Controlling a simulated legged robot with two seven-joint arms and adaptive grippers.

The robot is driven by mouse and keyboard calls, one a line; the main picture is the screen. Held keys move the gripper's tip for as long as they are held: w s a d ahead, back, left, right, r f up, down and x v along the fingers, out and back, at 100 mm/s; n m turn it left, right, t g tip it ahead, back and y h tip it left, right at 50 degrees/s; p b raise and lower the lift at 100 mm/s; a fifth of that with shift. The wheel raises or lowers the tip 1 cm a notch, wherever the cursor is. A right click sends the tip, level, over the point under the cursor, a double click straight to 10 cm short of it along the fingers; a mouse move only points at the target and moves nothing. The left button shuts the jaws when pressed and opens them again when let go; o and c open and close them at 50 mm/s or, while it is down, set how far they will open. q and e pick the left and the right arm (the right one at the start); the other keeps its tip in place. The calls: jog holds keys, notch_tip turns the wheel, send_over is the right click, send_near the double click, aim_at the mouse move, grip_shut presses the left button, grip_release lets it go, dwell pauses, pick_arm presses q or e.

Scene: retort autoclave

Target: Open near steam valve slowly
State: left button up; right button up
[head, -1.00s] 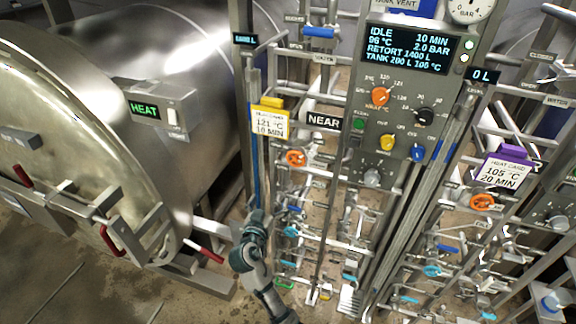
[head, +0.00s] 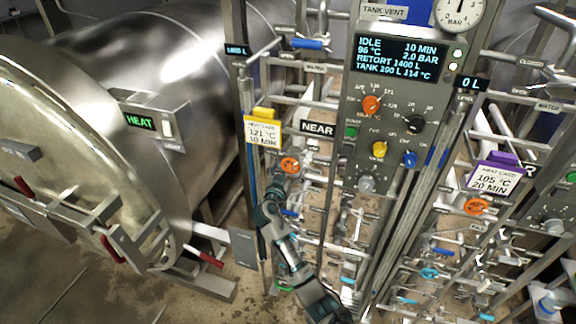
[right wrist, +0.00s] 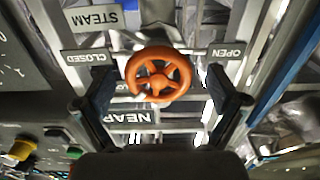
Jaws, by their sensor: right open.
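The near steam valve is an orange handwheel (head: 289,165) below the yellow heat card and left of the NEAR sign (head: 318,128). In the right wrist view the orange wheel (right wrist: 158,74) sits ahead, with STEAM, CLOSED and OPEN labels around it. My right gripper (head: 283,186) is just below the wheel in the head view. In the right wrist view its two fingers (right wrist: 165,92) are spread, one on each side of the wheel, with gaps to it. It is empty. My left gripper is out of view.
The control panel (head: 402,54) reads IDLE, 96 °C. The big retort (head: 60,150) with its HEAT box fills the left. Pipes and smaller blue-handled valves crowd below the wheel. Another orange wheel (head: 477,206) is at the right under a purple card (head: 497,177).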

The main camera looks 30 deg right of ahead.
aim_at(292, 170)
jog(key=d, duration=0.2)
jog(key=shift+w+d+f, duration=0.25)
jog(key=shift+w+d, duration=0.05)
jog(key=shift+w, duration=0.1)
jog(key=shift+d, duration=0.15)
jog(key=shift+a, duration=0.25)
jog(key=shift+a+r, duration=0.2)
jog(key=shift+a, duration=0.4)
jog(key=shift+a+r, duration=0.15)
jog(key=shift+a, duration=0.4)
jog(key=c, duration=0.7)
jog(key=shift+s+a+r, duration=0.1)
jog(key=shift+s, duration=0.05)
jog(key=c, duration=0.4)
jog(key=shift+r, duration=0.1)
jog(key=shift+c, duration=0.2)
jog(key=shift+d, duration=0.6)
jog(key=shift+f, duration=0.3)
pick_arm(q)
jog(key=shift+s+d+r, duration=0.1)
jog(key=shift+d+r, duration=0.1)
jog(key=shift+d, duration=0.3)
